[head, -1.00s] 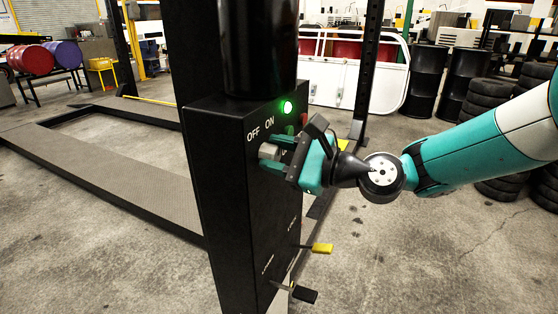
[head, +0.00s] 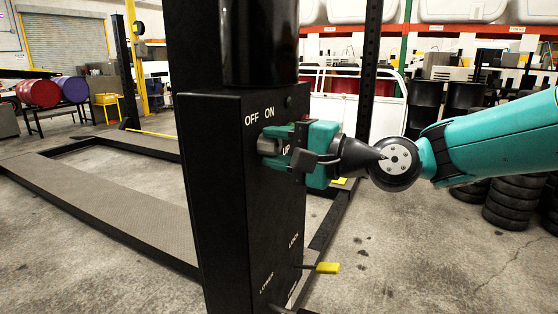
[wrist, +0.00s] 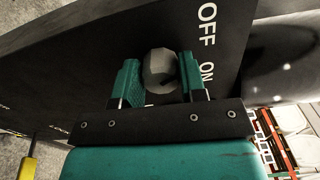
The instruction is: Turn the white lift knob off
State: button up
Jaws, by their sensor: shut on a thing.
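The pale lift knob (head: 268,146) sits on the side of the black control box (head: 225,200), below the OFF and ON labels. It also shows in the wrist view (wrist: 159,72), between the two green fingers. My gripper (head: 277,146) is shut on the knob, with one finger on each side of it; the wrist view shows the same grip (wrist: 160,80). The indicator light (head: 290,102) above the ON label is dark. The gripper partly hides the knob and the panel around the UP label.
A yellow-tipped lever (head: 327,267) sticks out low on the box near the LOCK label. A black post (head: 370,80) stands behind. The ramp (head: 110,190) lies on the floor at left. Tyres (head: 515,200) are stacked at right. Floor at front right is clear.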

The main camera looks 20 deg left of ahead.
jog(key=shift+n+b, duration=0.35)
jog(key=shift+n, duration=0.15)
jog(key=o, duration=0.9)
jog(key=shift+a, duration=0.1)
jog(key=d+b, duration=0.1)
jog(key=d, duration=0.4)
jog(key=s+d+b, duration=0.1)
jog(key=d+b, duration=0.1)
jog(key=d, duration=0.4)
jog(key=d+b, duration=0.2)
jog(key=d, duration=0.4)
jog(key=shift+s+d, duration=0.2)
jog(key=shift+d, duration=0.05)
